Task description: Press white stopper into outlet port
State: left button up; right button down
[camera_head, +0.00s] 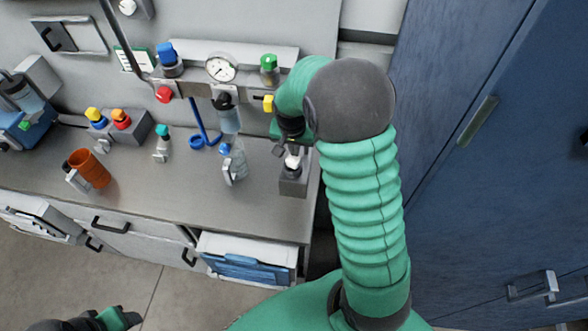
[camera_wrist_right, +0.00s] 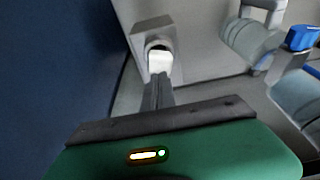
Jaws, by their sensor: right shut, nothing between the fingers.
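The white stopper (camera_head: 292,162) sits at the top of a small grey block (camera_head: 293,186) at the right end of the bench. In the right wrist view the stopper (camera_wrist_right: 159,60) is inside a dark round opening of the block (camera_wrist_right: 146,30), which I take for the outlet port; how deep it sits I cannot tell. My right gripper (camera_head: 284,150) is just above the stopper, partly hidden by its own wrist. In the wrist view its fingers (camera_wrist_right: 159,77) are shut and empty, their tips at the stopper's near edge. My left gripper (camera_head: 122,318) is at the bottom left, away from the bench.
A clear bottle with a blue part (camera_head: 233,160), a teal-capped bottle (camera_head: 162,143) and an orange cup (camera_head: 88,168) stand to the left. A panel with a gauge (camera_head: 221,68) is behind. A blue cabinet (camera_head: 480,150) is close on the right.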

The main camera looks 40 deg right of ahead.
jog(key=shift+a+f, duration=0.1)
jog(key=shift+a, duration=0.4)
pick_arm(q)
jog(key=shift+a+f, duration=0.3)
jog(key=shift+a, duration=0.2)
pick_arm(e)
jog(key=shift+f, duration=0.15)
pick_arm(q)
jog(key=shift+d+f+b, duration=0.1)
jog(key=shift+d+b, duration=0.25)
pick_arm(e)
jog(key=shift+d+f, duration=0.25)
jog(key=shift+d, duration=0.1)
pick_arm(q)
jog(key=shift+a, duration=0.2)
pick_arm(e)
jog(key=shift+a, duration=0.2)
jog(key=shift+r, duration=0.1)
notch_tip(320, 180, up, 3)
jog(key=p, duration=0.2)
jog(key=shift+d+p, duration=0.1)
jog(key=shift+p, duration=0.2)
pick_arm(q)
jog(key=w+p+v, duration=0.1)
jog(key=p+v, duration=0.2)
jog(key=v, duration=0.2)
jog(key=shift+r, duration=0.55)
pick_arm(e)
notch_tip(320, 180, up, 4)
jog(key=shift+f, duration=0.1)
